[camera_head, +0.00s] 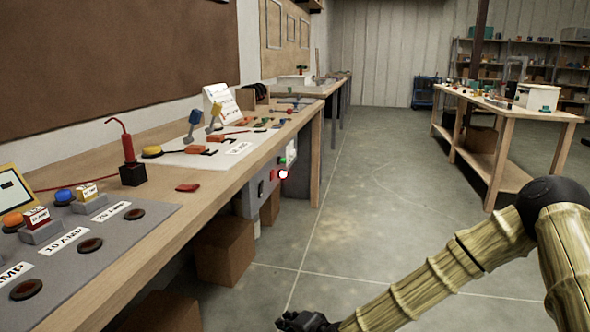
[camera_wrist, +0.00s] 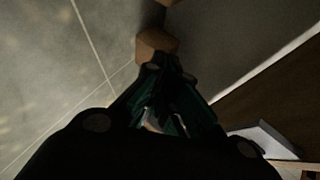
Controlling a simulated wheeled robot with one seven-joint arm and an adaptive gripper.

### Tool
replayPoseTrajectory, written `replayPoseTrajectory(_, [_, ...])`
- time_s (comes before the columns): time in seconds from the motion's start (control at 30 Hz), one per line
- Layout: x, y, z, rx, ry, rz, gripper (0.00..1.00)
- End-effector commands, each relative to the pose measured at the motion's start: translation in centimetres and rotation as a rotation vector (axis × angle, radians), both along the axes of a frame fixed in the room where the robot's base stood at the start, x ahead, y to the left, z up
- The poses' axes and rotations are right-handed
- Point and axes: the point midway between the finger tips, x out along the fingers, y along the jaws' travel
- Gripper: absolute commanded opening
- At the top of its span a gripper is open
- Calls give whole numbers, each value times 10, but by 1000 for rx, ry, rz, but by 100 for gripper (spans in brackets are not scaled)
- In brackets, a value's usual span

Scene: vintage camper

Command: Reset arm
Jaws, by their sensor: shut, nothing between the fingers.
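My gripper (camera_head: 306,321) shows at the bottom edge of the head view, partly cut off by the frame. It is at the end of my bamboo-patterned arm, which reaches in from the lower right. It hangs over the bare floor, to the right of the workbench and apart from it. In the wrist view the dark fingers of my gripper (camera_wrist: 168,68) come together at their tips. They are shut and hold nothing. The wrist view is dim, so finger details are hard to see.
A long wooden workbench (camera_head: 176,229) runs along the left, bearing a grey labelled panel (camera_head: 115,240) and small tools. Cardboard boxes (camera_head: 224,250) sit beneath it; a box also shows in the wrist view (camera_wrist: 155,45). Another table (camera_head: 545,115) stands back right. The middle floor is clear.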

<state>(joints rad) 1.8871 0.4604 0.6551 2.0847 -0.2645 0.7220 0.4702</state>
Motion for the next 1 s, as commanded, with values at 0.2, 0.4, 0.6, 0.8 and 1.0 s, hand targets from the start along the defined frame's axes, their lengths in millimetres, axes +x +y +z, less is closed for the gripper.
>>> replayPoseTrajectory(0.2, [-91,-17,-92,-189,124,111,0])
replayPoseTrajectory(0.4, [-179,-55,-158,-369,238,218,0])
replayPoseTrajectory(0.6, [-269,-110,-204,-556,354,334,0])
replayPoseTrajectory(0.8, [-343,-170,-223,-725,455,442,0])
replayPoseTrajectory(1.0, [-392,-217,-225,-846,527,519,0])
